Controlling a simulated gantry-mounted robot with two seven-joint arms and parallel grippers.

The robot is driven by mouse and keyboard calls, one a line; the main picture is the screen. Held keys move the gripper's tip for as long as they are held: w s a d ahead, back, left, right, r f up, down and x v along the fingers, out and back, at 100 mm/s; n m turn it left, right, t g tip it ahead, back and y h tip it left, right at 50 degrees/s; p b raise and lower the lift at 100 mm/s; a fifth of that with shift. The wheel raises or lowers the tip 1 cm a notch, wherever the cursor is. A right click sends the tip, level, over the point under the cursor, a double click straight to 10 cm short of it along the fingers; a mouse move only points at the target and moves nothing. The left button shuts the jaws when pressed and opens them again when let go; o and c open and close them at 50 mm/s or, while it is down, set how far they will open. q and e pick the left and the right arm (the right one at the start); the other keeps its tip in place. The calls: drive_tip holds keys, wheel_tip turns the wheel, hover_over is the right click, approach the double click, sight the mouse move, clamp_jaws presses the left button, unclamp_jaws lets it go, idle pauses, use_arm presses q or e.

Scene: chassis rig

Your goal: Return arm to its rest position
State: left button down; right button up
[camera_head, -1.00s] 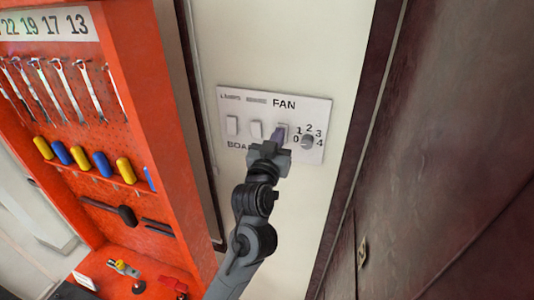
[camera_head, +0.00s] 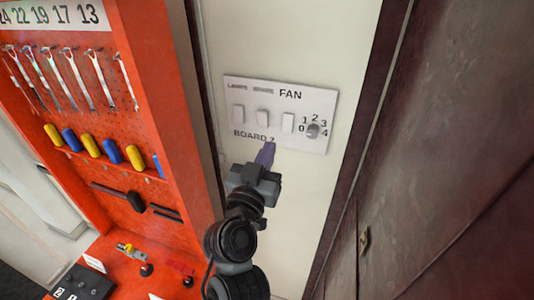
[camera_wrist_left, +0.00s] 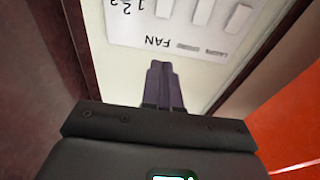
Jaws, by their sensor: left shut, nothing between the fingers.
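My left gripper (camera_head: 266,154) is shut and empty, just below the white switch panel (camera_head: 268,94) on the wall in the head view. Its fingers cover a little of the wall under the "BOARD 2" label. In the left wrist view the shut gripper (camera_wrist_left: 160,72) points toward the same panel (camera_wrist_left: 130,40), which appears upside down with the word FAN readable. The panel carries several white rocker switches and a round grey knob (camera_head: 313,131) numbered 0 to 4. My right gripper does not show.
An orange tool rack (camera_head: 165,85) with wrenches and screwdrivers stands to the left. Its orange shelf (camera_head: 115,245) holds small tools and a black box (camera_head: 85,283). A dark red door (camera_head: 440,120) is on the right. Bare cream wall (camera_head: 305,200) lies below the panel.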

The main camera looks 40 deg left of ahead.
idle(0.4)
use_arm(q)
drive_tip(key=s+d+f+m+g+h+p, duration=0.1)
drive_tip(key=s+f+m+g+h+p, duration=0.15)
drive_tip(key=f, duration=0.65)
drive_tip(key=s+d+f+m+g+h+p, duration=0.2)
drive_tip(key=s+f+m+h, duration=0.15)
drive_tip(key=f, duration=0.65)
drive_tip(key=s+d+f+m+g+h, duration=0.1)
drive_tip(key=s+d+f+g+h, duration=0.1)
drive_tip(key=s+d+f+g, duration=0.4)
drive_tip(key=s+f+g+p, duration=0.1)
drive_tip(key=s+f+g, duration=0.3)
drive_tip(key=s+f, duration=0.3)
drive_tip(key=shift+s+f+h, duration=0.3)
drive_tip(key=shift+s, duration=0.55)
